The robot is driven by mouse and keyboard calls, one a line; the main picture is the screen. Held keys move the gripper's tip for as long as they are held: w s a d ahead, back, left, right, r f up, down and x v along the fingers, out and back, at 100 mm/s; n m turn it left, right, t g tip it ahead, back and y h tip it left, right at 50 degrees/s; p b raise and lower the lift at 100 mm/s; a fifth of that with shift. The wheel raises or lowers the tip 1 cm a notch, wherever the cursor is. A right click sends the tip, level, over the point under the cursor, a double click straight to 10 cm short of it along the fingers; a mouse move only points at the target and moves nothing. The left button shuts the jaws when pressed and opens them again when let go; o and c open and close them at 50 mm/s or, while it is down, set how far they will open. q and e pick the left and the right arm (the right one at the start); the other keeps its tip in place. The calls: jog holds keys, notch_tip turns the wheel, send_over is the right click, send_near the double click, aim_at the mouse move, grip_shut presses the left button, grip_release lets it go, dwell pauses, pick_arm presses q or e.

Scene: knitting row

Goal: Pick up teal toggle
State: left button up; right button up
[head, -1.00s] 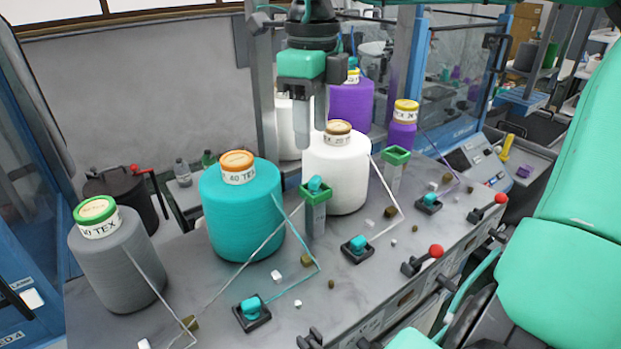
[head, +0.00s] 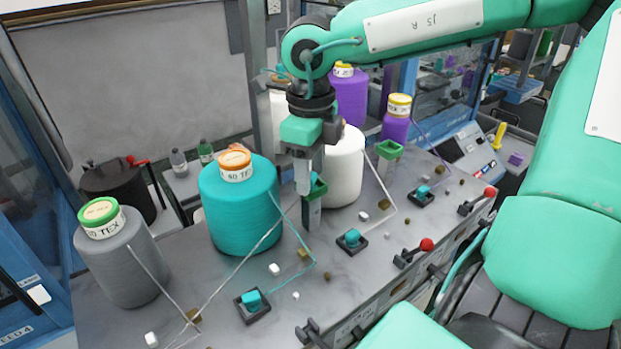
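Several teal toggles sit on black square bases along the front of the grey table: one at the front (head: 251,300), one in the middle (head: 352,237) and one farther right (head: 423,190). My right gripper (head: 303,190) points down at the green-topped grey post (head: 312,212), between the teal yarn cone (head: 240,212) and the white cone (head: 344,165). Its fingers cover part of the post's top. My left gripper is not in view.
A grey cone (head: 120,262) stands at the left and purple cones stand at the back. Another green-topped post (head: 387,160) is right of the white cone. Yarn strands cross the table. Small white and brown bits lie loose, and red-knobbed levers (head: 426,245) line the front edge.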

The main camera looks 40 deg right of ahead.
jog(key=c, duration=0.7)
jog(key=shift+r, duration=0.1)
jog(key=shift+w+d+r, duration=0.1)
jog(key=shift+r, duration=0.45)
notch_tip(320, 180, up, 19)
jog(key=b, duration=0.3)
jog(key=shift+b, duration=0.35)
jog(key=shift+f, duration=0.15)
